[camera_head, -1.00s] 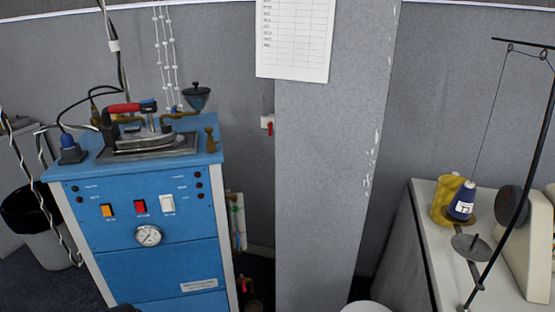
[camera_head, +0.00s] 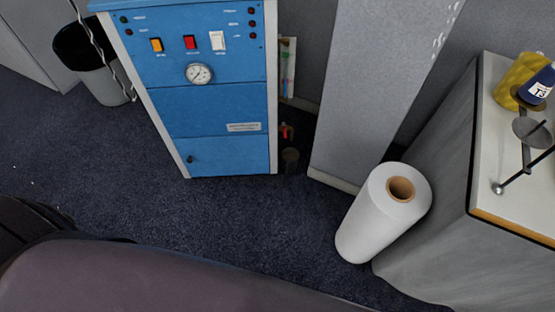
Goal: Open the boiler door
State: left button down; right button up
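The boiler (camera_head: 207,109) is a blue cabinet with white side edges, standing on the carpet at the upper middle of the head view. Its upper panel carries orange, red and white switches and a round gauge (camera_head: 199,74). Below are two blue front panels. The lowest panel, the boiler door (camera_head: 225,155), looks shut and has a small dark knob (camera_head: 191,159) at its left side. The top of the boiler is cut off by the frame. Neither of my grippers shows in the view.
A white roll (camera_head: 385,210) stands on the floor to the right, beside a grey-sided table (camera_head: 490,130) with thread cones. A dark bin (camera_head: 90,60) stands left of the boiler. A padded brownish surface (camera_head: 150,280) spans the front. Carpet before the boiler is clear.

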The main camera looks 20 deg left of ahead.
aim_at(235, 154)
jog(key=u, duration=1.2)
